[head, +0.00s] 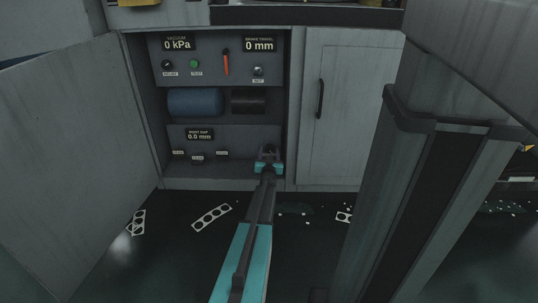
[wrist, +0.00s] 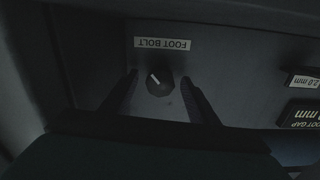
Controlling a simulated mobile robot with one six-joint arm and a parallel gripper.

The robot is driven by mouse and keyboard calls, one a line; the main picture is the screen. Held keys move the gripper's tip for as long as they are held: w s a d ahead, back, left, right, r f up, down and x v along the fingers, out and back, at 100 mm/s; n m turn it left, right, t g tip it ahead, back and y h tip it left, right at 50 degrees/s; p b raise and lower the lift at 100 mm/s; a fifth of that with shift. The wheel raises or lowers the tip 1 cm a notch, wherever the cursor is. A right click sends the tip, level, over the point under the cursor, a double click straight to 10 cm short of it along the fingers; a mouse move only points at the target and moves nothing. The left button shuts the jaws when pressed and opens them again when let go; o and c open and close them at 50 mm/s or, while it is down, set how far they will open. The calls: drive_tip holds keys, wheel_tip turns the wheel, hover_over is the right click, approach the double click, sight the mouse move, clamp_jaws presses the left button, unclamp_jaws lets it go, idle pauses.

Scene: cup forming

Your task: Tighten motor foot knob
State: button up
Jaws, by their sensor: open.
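My gripper (wrist: 158,77) is open, one finger on each side of the knob with a gap at both sides. Whether the fingertips reach the panel I cannot tell. In the head view my gripper (head: 268,156) is at the lower right of the open cabinet and hides the knob. The foot gap display (head: 199,135) reads 0.0 mm.
An open cabinet door (head: 75,135) stands at the left and a closed door (head: 350,110) at the right. Above the lower panel are a blue cylinder (head: 195,102) and an upper panel with an orange-red lever (head: 226,63). Perforated strips (head: 211,217) lie on the floor.

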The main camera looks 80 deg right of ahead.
drive_tip(key=c, duration=1)
drive_tip(key=shift+w+a, duration=0.1)
drive_tip(key=shift+a, duration=0.2)
drive_tip(key=shift+c, duration=0.2)
drive_tip(key=shift+d, duration=0.35)
drive_tip(key=shift+m+p, duration=0.3)
drive_tip(key=shift+p, duration=0.05)
